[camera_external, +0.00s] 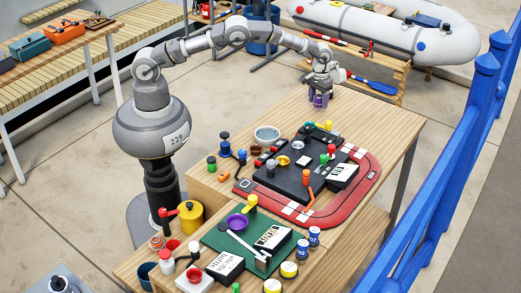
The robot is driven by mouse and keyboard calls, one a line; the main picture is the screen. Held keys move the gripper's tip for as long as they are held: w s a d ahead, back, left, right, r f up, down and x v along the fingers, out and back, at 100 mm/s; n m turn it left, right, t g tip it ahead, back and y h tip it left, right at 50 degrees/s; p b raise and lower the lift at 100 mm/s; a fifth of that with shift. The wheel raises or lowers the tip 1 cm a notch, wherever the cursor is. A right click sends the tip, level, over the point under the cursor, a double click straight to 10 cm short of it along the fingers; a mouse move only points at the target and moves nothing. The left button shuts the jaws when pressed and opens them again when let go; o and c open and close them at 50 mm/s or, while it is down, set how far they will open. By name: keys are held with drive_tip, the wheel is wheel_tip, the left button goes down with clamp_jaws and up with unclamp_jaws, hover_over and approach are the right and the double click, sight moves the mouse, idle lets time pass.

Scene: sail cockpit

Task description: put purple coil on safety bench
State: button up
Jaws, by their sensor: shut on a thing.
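My gripper (320,92) is at the far end of the wooden table (375,115), shut on a small purple thing, which appears to be the purple coil (320,101). The coil is at or just above the tabletop; I cannot tell if it touches. The fingers partly hide it. No label marks the safety bench. A low wooden bench (395,97) beyond the table, in front of the grey dinghy, bears red and blue gear and may be it.
A black board on a red mat (367,190) with several coloured pieces fills the table's middle. A blue railing (440,180) runs along the right. The table's far right corner is bare.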

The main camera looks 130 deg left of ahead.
drive_tip(key=shift+w+a, duration=0.75)
drive_tip(key=shift+w, duration=0.15)
drive_tip(key=shift+f+b, duration=0.95)
drive_tip(key=shift+f, duration=0.8)
drive_tip(key=shift+f, duration=0.15)
drive_tip(key=o, duration=1.1)
drive_tip(key=shift+o, duration=0.2)
